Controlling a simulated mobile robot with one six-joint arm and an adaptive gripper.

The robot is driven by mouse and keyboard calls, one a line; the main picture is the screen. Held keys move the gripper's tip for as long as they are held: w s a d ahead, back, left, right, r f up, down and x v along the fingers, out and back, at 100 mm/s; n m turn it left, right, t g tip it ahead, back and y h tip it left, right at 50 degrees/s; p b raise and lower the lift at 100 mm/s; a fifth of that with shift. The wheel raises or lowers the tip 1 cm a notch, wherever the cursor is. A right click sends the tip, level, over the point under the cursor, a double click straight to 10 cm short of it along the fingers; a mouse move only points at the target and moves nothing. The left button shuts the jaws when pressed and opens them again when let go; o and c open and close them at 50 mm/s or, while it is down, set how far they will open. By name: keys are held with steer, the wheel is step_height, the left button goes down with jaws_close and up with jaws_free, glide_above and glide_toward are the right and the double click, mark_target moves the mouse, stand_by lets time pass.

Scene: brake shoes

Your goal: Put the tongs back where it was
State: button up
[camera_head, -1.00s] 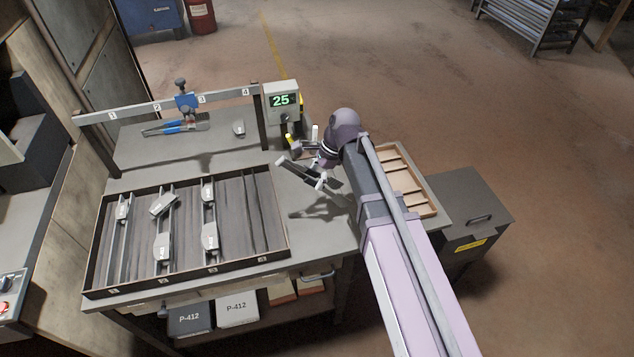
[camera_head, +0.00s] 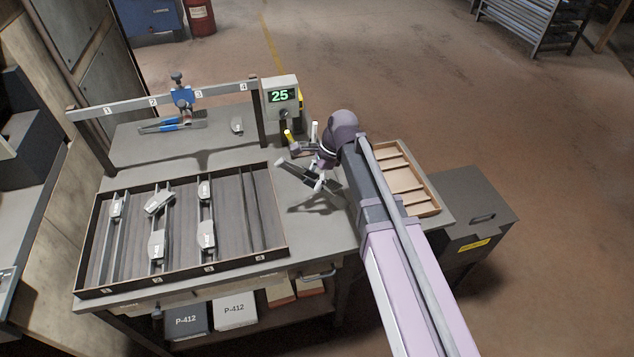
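The tongs (camera_head: 171,126), with blue handles and grey metal jaws, lie on the bench top at the back left, beneath the numbered rail. My gripper (camera_head: 299,164) is above the right part of the bench, between the divided tray and the wooden tray. It is well to the right of the tongs and apart from them.
A divided tray (camera_head: 283,221) holds several brake shoes. The numbered rail (camera_head: 140,103) carries a blue clamp (camera_head: 182,97). A display (camera_head: 281,97) reading 25 stands at its right end. A loose grey part (camera_head: 237,124) lies under the rail. A wooden tray (camera_head: 430,209) sits at right.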

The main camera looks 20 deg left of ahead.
steer(key=shift+f, duration=0.25)
steer(key=o, duration=0.3)
steer(key=shift+r, duration=0.1)
steer(key=shift+o, duration=0.2)
steer(key=shift+r, duration=0.15)
steer(key=p+v, duration=1.1)
steer(key=v, duration=0.1)
stand_by(0.6)
steer(key=shift+a, duration=0.1)
stand_by(0.5)
